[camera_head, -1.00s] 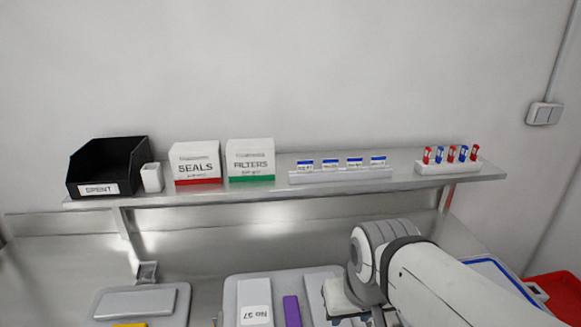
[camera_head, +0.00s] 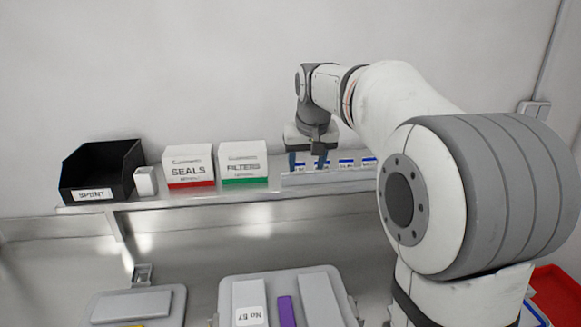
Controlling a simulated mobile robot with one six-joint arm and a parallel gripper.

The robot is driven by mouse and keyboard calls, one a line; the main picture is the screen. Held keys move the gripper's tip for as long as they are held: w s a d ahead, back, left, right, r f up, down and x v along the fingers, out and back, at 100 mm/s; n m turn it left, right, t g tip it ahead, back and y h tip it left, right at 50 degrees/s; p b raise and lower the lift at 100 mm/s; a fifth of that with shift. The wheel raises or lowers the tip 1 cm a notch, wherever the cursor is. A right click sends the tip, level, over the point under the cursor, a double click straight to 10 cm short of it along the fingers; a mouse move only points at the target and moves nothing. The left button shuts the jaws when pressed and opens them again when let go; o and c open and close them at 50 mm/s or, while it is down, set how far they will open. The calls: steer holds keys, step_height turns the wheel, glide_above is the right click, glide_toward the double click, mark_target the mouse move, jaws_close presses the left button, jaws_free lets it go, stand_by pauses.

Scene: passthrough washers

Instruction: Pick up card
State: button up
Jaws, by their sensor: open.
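Several small white cards with blue top edges (camera_head: 346,164) stand in a row in a long white holder (camera_head: 345,178) on the shelf. My gripper (camera_head: 307,164) is open, pointing down at the left end of this row. Its two dark fingers are spread on either side of the leftmost card (camera_head: 300,167). That card is partly hidden by the fingers, and I cannot tell if they touch it. My arm hides the right end of the holder.
On the shelf (camera_head: 130,203) stand a black bin marked SPENT (camera_head: 98,172), a small white cup (camera_head: 145,182), a SEALS box (camera_head: 188,168) and a FILTERS box (camera_head: 243,164). Below are a grey case with a purple strip (camera_head: 287,311) and a red container (camera_head: 556,290).

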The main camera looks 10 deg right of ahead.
glide_toward(297, 165)
steer(key=f, duration=0.1)
steer(key=p+x, duration=0.2)
steer(key=x, duration=0.6)
steer(key=shift+w+f+p, duration=0.1)
steer(key=shift+w+p, duration=0.1)
steer(key=shift+p, duration=0.1)
steer(key=shift+s, duration=0.1)
steer(key=shift+c, duration=0.5)
steer(key=c, duration=0.6)
